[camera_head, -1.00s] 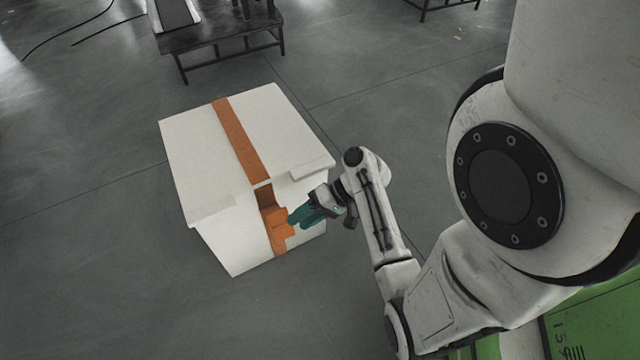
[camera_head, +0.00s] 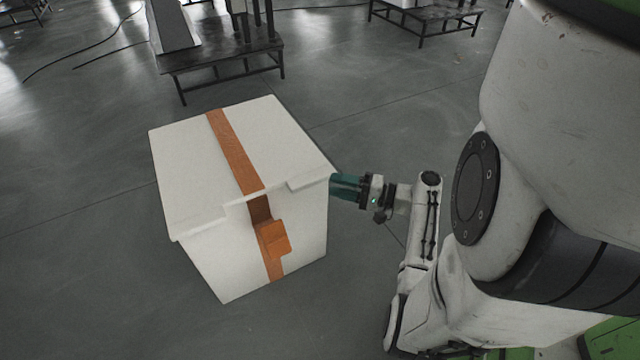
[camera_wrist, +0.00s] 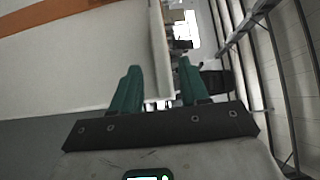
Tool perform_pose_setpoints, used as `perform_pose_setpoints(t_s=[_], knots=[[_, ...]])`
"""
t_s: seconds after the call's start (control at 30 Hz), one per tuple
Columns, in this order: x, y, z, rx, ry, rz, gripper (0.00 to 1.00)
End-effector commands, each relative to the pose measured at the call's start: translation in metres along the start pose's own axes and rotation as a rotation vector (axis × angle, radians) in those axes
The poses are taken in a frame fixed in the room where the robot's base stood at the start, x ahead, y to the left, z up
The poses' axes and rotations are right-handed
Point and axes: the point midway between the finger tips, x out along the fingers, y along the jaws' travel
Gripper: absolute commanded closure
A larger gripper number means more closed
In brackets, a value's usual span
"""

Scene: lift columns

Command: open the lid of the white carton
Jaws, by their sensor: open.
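The white carton (camera_head: 292,222) stands on the floor left of my arm, an orange band running over its top and down its front. Its lid (camera_head: 190,160) lies closed on top. The orange latch (camera_head: 273,240) sticks out from the front, below the lid rim. My gripper (camera_head: 333,186) is at the lid's front right corner, with teal fingers pointing left. In the wrist view my gripper (camera_wrist: 158,72) is open, and the pale lid edge (camera_wrist: 158,50) runs between the fingertips. I cannot tell whether the fingers touch it.
A dark low table (camera_head: 220,58) stands behind the carton, with another table (camera_head: 425,20) at the back right. Cables (camera_head: 85,55) lie on the floor at the back left. The floor around the carton is clear.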

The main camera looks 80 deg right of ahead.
Motion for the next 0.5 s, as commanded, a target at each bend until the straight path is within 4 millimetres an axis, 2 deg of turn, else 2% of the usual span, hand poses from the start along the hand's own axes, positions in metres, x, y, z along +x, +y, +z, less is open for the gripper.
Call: perform_pose_setpoints(t_s=[0.2, 0.3, 0.5], knots=[[0.037, 0.002, 0.001, -0.002, -0.002, 0.0, 0.55], [0.048, 0.001, 0.0, 0.0, -0.001, 0.001, 0.55], [0.057, 0.001, 0.001, 0.0, 0.0, 0.001, 0.55]])
